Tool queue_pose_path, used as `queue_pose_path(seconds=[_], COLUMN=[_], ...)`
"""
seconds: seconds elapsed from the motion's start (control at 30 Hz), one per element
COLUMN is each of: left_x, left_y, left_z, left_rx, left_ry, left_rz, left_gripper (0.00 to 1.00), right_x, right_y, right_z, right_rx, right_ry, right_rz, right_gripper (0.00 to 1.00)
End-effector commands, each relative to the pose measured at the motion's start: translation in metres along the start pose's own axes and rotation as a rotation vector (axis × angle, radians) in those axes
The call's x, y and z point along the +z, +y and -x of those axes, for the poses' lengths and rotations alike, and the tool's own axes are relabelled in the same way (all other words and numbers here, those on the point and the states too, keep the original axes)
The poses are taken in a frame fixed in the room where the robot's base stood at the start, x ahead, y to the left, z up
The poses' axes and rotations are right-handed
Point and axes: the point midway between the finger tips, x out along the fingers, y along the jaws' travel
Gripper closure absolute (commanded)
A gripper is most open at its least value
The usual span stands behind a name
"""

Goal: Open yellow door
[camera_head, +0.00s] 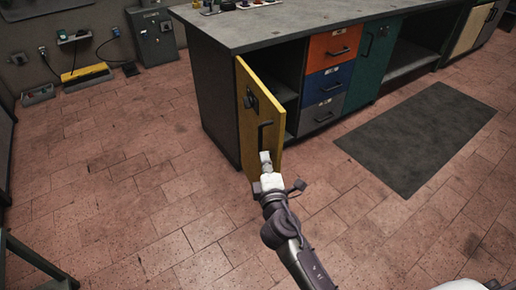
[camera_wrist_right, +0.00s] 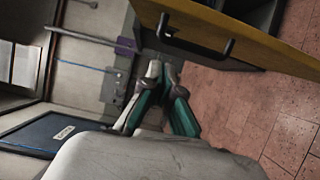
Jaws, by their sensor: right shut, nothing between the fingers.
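The yellow door (camera_head: 260,122) of the workbench cabinet stands open, swung out toward me, with the dark cabinet inside showing to its right. It carries a black handle (camera_head: 265,135) and a dark lock plate above it. My right gripper (camera_head: 265,158) is at the lower part of the door, just below the handle; the head view does not show whether it touches. In the right wrist view the door (camera_wrist_right: 245,35) and its handle (camera_wrist_right: 212,47) are above the fingers (camera_wrist_right: 162,78), which are shut and empty. My left gripper is not in view.
The grey workbench (camera_head: 300,22) has orange (camera_head: 334,43), blue and grey drawers and a teal door (camera_head: 374,60) right of the opening. A dark mat (camera_head: 420,135) lies on the brick floor at right. The floor left of the door is clear.

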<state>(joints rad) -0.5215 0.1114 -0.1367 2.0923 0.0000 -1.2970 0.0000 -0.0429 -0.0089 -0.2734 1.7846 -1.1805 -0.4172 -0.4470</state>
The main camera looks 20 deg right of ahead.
Motion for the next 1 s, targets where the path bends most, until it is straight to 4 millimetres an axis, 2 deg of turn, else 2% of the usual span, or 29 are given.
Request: queue_pose_path(seconds=[0.17, 0.3, 0.5, 0.73, 1.0], left_x=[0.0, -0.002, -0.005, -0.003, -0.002], left_y=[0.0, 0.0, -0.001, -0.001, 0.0], left_z=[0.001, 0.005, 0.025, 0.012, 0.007], left_rx=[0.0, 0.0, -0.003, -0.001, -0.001], left_ry=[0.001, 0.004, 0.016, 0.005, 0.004], left_rz=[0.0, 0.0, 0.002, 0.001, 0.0], left_gripper=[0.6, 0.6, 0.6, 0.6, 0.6], right_x=[0.001, 0.0, 0.0, 0.031, 0.039], right_y=[0.002, 0.001, 0.001, 0.001, 0.0], right_z=[-0.025, -0.056, -0.098, -0.104, -0.106], right_rx=[0.003, 0.003, 0.003, 0.0, 0.0], right_ry=[-0.001, 0.0, 0.001, 0.001, 0.002], right_rz=[0.003, 0.0, 0.0, 0.0, -0.002], right_gripper=[1.0, 1.0, 1.0, 1.0, 1.0])
